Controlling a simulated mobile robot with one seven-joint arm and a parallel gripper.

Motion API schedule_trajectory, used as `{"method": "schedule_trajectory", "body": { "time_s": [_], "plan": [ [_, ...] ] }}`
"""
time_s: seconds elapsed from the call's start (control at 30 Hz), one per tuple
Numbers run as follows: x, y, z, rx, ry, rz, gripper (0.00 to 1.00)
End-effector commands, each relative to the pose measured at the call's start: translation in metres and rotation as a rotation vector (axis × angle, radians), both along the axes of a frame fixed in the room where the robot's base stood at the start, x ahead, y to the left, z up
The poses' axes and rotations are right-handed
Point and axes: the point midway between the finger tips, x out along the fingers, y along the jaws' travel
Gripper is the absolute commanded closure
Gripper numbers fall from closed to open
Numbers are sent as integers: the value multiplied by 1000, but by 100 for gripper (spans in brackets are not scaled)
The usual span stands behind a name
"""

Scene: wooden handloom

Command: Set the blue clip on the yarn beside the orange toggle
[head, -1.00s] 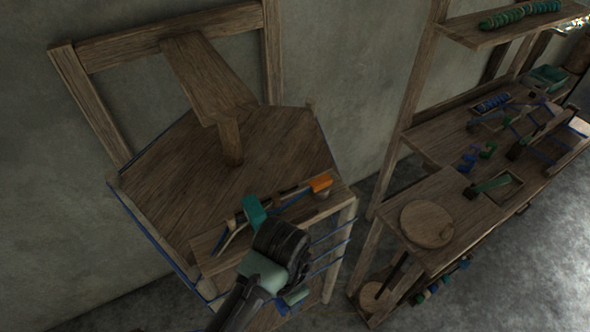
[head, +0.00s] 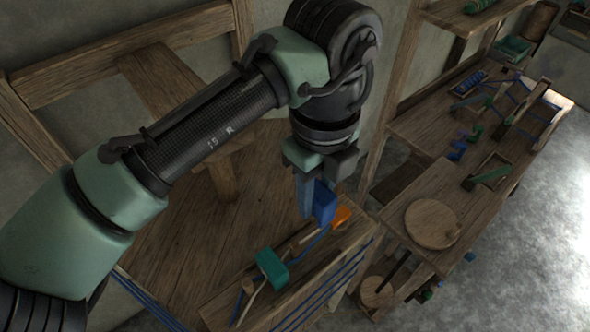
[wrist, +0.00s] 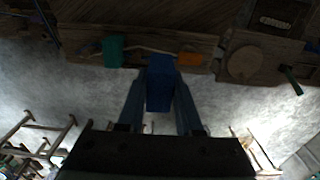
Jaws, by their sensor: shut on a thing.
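My gripper (head: 311,200) points down above the loom's front rail and is shut on the blue clip (head: 324,204). In the wrist view the blue clip (wrist: 160,84) sits between the two fingers. A pale yarn (head: 303,240) runs along the rail between the orange toggle and a teal block (head: 271,268).
The wooden loom (head: 190,250) has an upright frame and a paddle-like board behind the rail. At the right stands a bench with a round wooden disc (head: 432,222) and small trays. Grey floor (head: 530,250) is clear beyond it.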

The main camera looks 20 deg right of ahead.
Motion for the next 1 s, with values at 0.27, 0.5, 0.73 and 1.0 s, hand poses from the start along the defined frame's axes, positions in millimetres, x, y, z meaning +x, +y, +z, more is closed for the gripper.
{"method": "schedule_trajectory", "body": {
  "time_s": [0.27, 0.5, 0.73, 1.0],
  "plan": [
    [0, 0, -14, -1, -1, 0, 100],
    [0, 0, -41, 0, -1, 2, 100],
    [0, 0, -63, -1, 1, 1, 100],
    [0, 0, -68, 0, -1, 1, 100]
  ]
}}
